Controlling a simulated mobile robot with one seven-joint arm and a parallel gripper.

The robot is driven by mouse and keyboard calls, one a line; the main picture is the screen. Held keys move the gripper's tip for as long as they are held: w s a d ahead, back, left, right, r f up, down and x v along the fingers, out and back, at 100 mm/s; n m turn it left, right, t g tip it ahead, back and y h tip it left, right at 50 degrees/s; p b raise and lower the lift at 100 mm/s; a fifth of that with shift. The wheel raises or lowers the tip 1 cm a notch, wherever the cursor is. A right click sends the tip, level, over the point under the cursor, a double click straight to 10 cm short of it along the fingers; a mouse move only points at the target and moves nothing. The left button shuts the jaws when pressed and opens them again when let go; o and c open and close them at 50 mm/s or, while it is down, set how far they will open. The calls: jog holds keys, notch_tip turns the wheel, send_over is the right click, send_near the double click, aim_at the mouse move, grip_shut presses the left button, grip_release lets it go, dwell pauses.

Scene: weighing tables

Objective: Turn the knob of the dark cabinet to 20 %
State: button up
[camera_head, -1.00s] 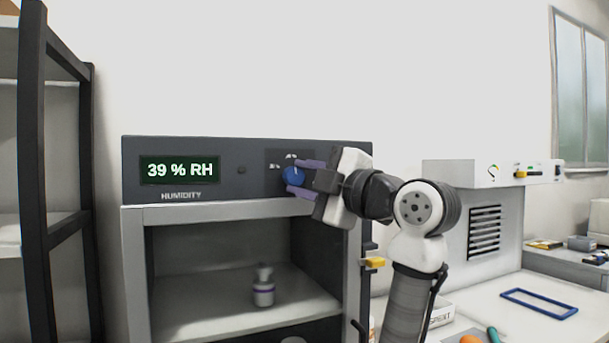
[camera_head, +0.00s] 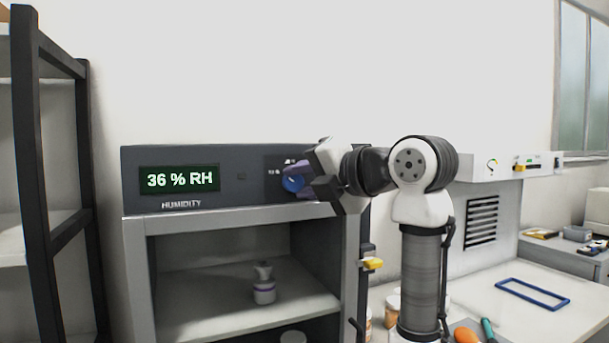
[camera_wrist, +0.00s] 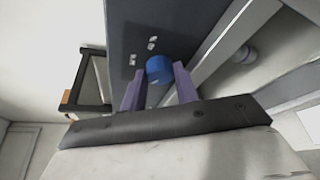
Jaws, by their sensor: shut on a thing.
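The dark cabinet (camera_head: 245,207) stands against the wall, with a dark top panel labelled HUMIDITY. Its green display (camera_head: 179,179) reads 36 % RH. The blue knob (camera_head: 291,183) is on the right part of that panel, partly hidden by my fingers in the head view. My gripper (camera_head: 297,180) reaches in from the right and is shut on the knob. In the wrist view the blue knob (camera_wrist: 159,69) sits between the tips of my two purple fingers (camera_wrist: 159,84), with pale scale marks beside it.
A white bottle (camera_head: 263,288) stands inside the open-fronted cabinet. A yellow latch (camera_head: 373,263) sticks out at its right side. A dark shelf rack (camera_head: 40,190) is at the left. A worktop with a blue frame (camera_head: 532,292) is at the right.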

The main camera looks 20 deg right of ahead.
jog(key=shift+n, duration=0.5)
jog(key=o, duration=1)
jog(key=shift+s, duration=0.1)
jog(key=b+v, duration=0.1)
jog(key=v, duration=0.5)
jog(key=b+v, duration=0.1)
jog(key=v, duration=0.6)
jog(key=shift+s+a+r, duration=0.1)
jog(key=shift+s+r, duration=0.2)
jog(key=shift+s, duration=0.05)
